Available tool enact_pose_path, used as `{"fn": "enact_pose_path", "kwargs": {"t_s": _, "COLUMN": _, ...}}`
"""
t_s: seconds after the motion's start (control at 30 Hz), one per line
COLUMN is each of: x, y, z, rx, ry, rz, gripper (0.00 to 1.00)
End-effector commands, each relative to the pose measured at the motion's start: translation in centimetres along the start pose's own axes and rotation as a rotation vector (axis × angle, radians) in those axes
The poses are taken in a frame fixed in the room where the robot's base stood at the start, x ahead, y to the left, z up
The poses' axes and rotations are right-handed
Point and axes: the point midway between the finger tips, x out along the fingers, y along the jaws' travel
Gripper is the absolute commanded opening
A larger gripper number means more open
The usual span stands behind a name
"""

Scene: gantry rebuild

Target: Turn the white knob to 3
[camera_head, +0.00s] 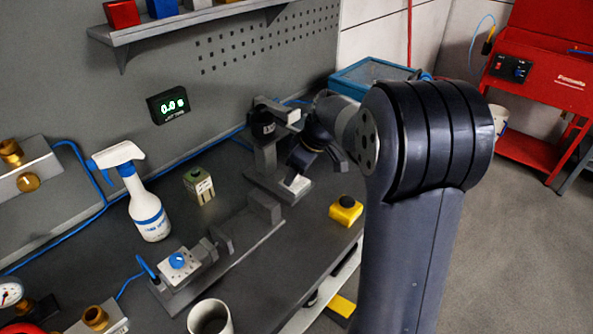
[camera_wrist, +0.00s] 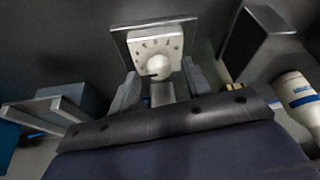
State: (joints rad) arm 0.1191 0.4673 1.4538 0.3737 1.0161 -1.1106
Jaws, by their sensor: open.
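The white knob (camera_wrist: 158,67) sits on a pale square dial plate (camera_wrist: 150,45) with dark marks around it, on a darker backing. A short dark pointer mark shows at the knob's lower left; the figures are too small to read. My gripper (camera_wrist: 160,84) is open, its two fingers to the left and right of the knob in the wrist view. I cannot tell whether they touch it. In the head view my gripper (camera_head: 318,165) is low over the bench near a small white plate (camera_head: 296,184), and the white knob cannot be made out.
A blue knob (camera_head: 178,260) on a white box stands nearer the front. A spray bottle (camera_head: 148,205), a green block (camera_head: 199,186), a yellow block (camera_head: 345,211) and a white cup (camera_head: 210,318) stand on the bench. A lit display (camera_head: 168,105) hangs on the wall.

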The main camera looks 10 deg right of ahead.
Motion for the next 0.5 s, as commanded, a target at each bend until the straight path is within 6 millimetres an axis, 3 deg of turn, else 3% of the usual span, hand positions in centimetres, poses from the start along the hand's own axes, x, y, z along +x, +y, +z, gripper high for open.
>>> {"fn": "enact_pose_path", "kwargs": {"t_s": 0.5, "x": -9.1, "y": 0.1, "z": 0.0, "rx": 0.001, "ry": 0.001, "rz": 0.004, "gripper": 0.47}}
